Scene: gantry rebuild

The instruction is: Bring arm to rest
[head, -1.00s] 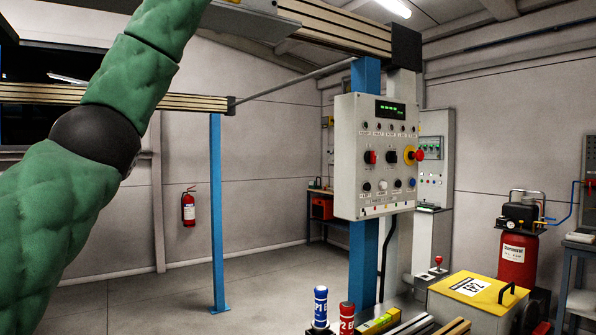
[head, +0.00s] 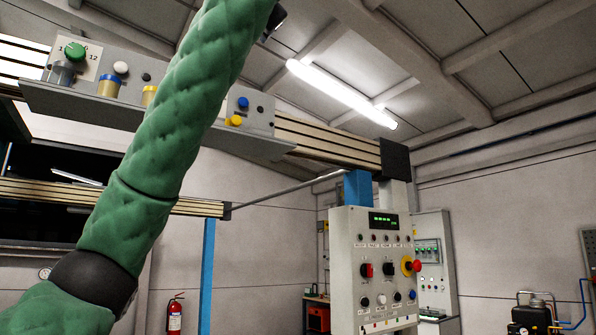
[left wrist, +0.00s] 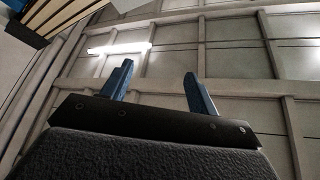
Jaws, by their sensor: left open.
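My left arm, in a green quilted cover, rises from the lower left to the top of the head view, and its gripper is cut off above the top edge. In the left wrist view my left gripper (left wrist: 160,84) is open, with two blue fingers apart and nothing between them. It points up toward the ceiling and a lit lamp. My right gripper is not in either view.
A gantry beam (head: 325,146) with a grey shelf (head: 70,105) crosses behind my arm. The shelf carries a green knob (head: 75,52), jars and buttons. A control panel (head: 372,270) stands right of centre. A ceiling lamp (head: 340,93) hangs above. A fire extinguisher (head: 174,316) is lower left.

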